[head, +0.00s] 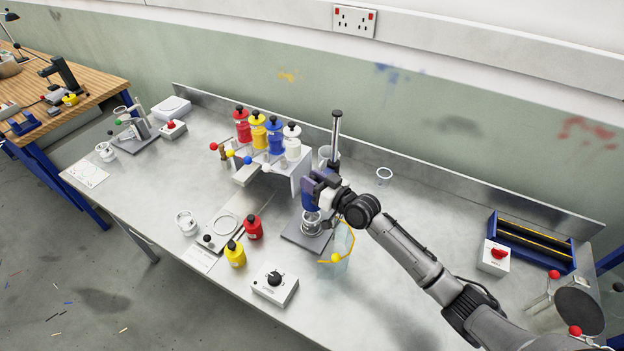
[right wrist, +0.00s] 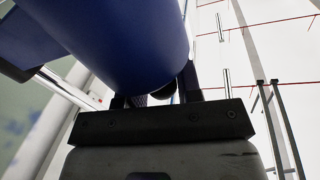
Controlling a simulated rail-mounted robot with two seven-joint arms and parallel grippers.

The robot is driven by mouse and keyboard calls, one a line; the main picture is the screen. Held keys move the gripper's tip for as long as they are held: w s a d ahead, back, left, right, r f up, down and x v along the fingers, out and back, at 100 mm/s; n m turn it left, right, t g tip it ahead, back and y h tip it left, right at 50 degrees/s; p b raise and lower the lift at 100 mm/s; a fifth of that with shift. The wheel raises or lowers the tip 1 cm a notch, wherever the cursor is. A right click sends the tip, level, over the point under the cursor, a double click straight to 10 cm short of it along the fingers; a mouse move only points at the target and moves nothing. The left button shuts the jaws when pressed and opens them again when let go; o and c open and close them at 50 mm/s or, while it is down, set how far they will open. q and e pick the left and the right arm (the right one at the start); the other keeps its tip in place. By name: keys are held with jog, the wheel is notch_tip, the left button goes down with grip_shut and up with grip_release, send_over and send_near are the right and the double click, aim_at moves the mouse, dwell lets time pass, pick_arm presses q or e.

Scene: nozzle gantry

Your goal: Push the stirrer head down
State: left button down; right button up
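The stirrer head (head: 310,189) is a blue body on an upright post (head: 336,128) with a dark cap. It sits low over a glass vessel (head: 311,222) on a dark base plate (head: 306,239). My right gripper (head: 328,190) is at the head's right side and hides part of it. In the right wrist view, the blue head (right wrist: 110,40) fills the upper left, close above my fingers (right wrist: 158,98). The fingers are apart, with a dark rounded part between them; contact is unclear. My left gripper is out of view.
A transparent container with a yellow rim (head: 338,262) stands beside the base, close under my right arm. A rack (head: 301,172) with coloured bottles is behind left. A control box with a black knob (head: 275,284) is at the front. Free bench lies right of centre.

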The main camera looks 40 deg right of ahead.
jog(key=o, duration=0.4)
jog(key=shift+f, duration=0.2)
jog(key=shift+s, duration=0.25)
jog(key=s+d, duration=0.2)
jog(key=s, duration=1.1)
jog(key=shift+d+r, duration=0.2)
jog(key=shift+d, duration=0.05)
